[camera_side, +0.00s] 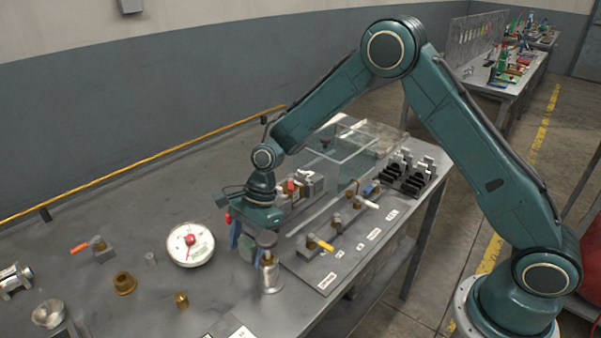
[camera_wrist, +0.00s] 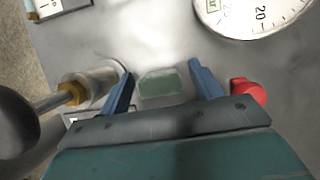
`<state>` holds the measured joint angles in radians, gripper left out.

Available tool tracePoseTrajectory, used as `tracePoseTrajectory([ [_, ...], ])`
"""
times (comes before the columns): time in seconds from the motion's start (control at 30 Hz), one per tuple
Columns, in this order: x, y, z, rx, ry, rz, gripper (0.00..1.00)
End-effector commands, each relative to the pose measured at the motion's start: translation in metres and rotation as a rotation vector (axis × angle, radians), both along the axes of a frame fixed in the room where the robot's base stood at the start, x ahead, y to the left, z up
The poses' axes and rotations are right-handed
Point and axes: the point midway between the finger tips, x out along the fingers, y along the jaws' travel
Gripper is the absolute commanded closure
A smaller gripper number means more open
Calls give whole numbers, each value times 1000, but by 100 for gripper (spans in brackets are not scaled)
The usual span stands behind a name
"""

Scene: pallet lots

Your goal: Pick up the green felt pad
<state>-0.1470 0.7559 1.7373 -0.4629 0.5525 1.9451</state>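The green felt pad (camera_wrist: 160,83) is a small pale green block in the wrist view, lying between my gripper's two blue fingers with a gap on each side. It also shows in the side view (camera_side: 247,250), partly hidden by the fingers. My gripper (camera_wrist: 161,72) is open, with its fingers pointing down around the pad in the side view (camera_side: 247,243). I cannot tell how far the fingertips are above the bench.
A steel cylinder with a brass stem (camera_side: 270,276) stands close beside one finger. A red knob (camera_wrist: 247,91) is close beside the other. A round dial gauge (camera_side: 190,246) lies to the left. A board with valves (camera_side: 328,283) lies to the right.

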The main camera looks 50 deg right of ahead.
Motion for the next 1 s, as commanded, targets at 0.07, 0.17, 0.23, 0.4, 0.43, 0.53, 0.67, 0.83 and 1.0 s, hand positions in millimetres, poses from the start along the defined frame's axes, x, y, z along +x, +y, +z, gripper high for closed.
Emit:
tracePoseTrajectory([
  [0.07,0,0,0,0,0,0,52],
  [0.17,0,0,0,0,0,0,72],
  [0.23,0,0,0,0,0,0,81],
  [0.4,0,0,0,0,-1,0,81],
  [0.43,0,0,0,0,-1,0,81],
  [0.53,0,0,1,0,-1,0,81],
  [0.67,1,0,6,1,-2,0,81],
  [0.83,1,0,22,1,-3,1,81],
  [1.0,1,0,48,1,-4,0,81],
])
